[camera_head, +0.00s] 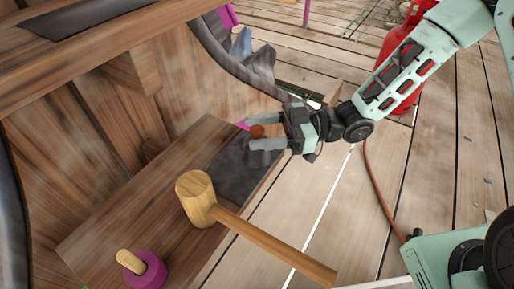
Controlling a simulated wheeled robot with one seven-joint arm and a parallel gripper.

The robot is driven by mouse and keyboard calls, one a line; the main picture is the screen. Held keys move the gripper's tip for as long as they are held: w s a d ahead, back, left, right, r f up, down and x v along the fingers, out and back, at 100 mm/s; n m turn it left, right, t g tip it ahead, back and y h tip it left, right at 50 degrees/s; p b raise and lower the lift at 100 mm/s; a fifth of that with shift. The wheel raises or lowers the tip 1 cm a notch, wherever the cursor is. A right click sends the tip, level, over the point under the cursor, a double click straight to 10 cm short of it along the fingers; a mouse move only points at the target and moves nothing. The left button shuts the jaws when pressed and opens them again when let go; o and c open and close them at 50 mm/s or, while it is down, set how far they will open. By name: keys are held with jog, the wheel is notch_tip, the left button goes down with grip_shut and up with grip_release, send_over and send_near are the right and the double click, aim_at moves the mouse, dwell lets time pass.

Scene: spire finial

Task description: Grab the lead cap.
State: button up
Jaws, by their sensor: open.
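No thing in view is clearly the lead cap. A flat dark grey sheet (240,174) lies on the wooden bench (135,207), and crumpled dark grey material (238,58) runs along the curved edge at the top; either looks like lead. My gripper (250,151) is open, with its fingers pointing left over the far end of the dark sheet. Nothing is clearly held between the fingers. The fingers hide part of the bench end.
A wooden mallet (196,198) lies on the bench, its handle reaching out over the plank floor (350,215). A magenta ring with a wooden peg (147,272) is at the near end. A red cylinder (396,50) stands at the back, with a hose (378,190) on the floor.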

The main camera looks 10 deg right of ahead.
jog(key=shift+s+a+b, duration=0.1)
jog(key=shift+a+b, duration=0.2)
jog(key=shift+a, duration=1.05)
grip_shut()
